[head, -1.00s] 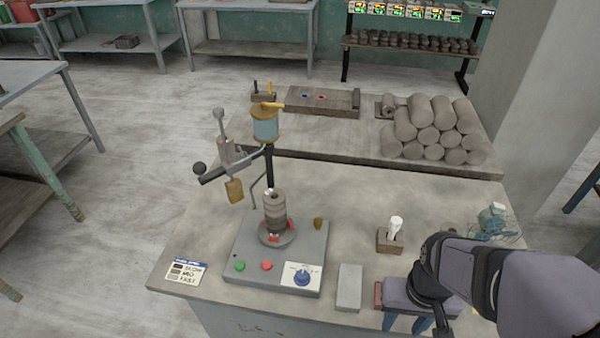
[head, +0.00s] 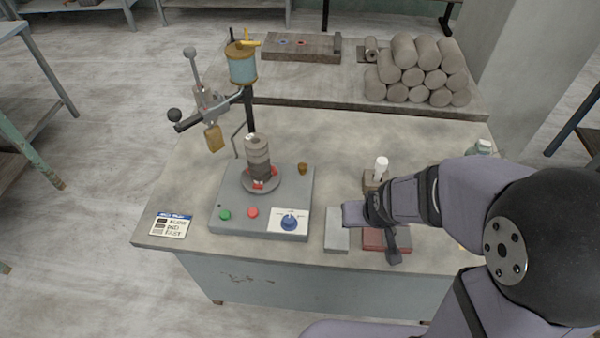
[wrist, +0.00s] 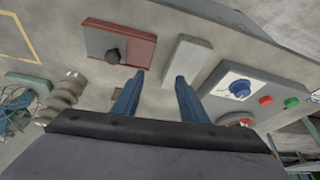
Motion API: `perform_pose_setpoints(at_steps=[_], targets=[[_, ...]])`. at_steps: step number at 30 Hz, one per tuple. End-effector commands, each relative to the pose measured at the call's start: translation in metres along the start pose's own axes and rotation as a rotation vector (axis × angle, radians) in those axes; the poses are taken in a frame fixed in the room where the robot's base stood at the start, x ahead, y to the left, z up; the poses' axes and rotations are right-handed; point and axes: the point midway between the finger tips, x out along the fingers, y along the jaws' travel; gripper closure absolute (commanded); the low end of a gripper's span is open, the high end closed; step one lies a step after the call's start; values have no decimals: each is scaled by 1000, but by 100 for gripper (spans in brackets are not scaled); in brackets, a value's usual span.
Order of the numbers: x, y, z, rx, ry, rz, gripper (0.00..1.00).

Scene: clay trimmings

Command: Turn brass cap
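A small brass-brown cap (head: 302,169) stands upright at the back right corner of the grey machine base (head: 228,222) in the head view. A gold-coloured top (head: 241,47) with a yellow handle also sits on the blue canister (head: 242,68); I cannot tell which is the task's cap. My gripper (wrist: 160,75) is open and empty, its two blue fingers apart in the wrist view. It is over the table right of the machine, away from both brass parts. In the head view its fingers are hidden.
A stack of grey ringed pieces (head: 257,155) stands on the machine's disc. A blue knob (head: 289,222) is at its front. A grey block (head: 337,232) and a red-edged pad (head: 374,240) lie to the right. A white-topped item (head: 381,167) stands behind my wrist.

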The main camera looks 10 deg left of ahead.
Motion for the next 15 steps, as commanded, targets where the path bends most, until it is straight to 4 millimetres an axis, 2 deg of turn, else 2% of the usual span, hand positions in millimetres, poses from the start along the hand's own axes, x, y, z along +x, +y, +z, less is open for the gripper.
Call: perform_pose_setpoints(at_steps=[1,6,10,15], targets=[[22,-11,-10,-26,66,-13,61],[53,-48,-59,-87,319,-56,61],[64,-75,-88,-124,495,-90,61],[65,-103,-110,-153,665,-127,61]])
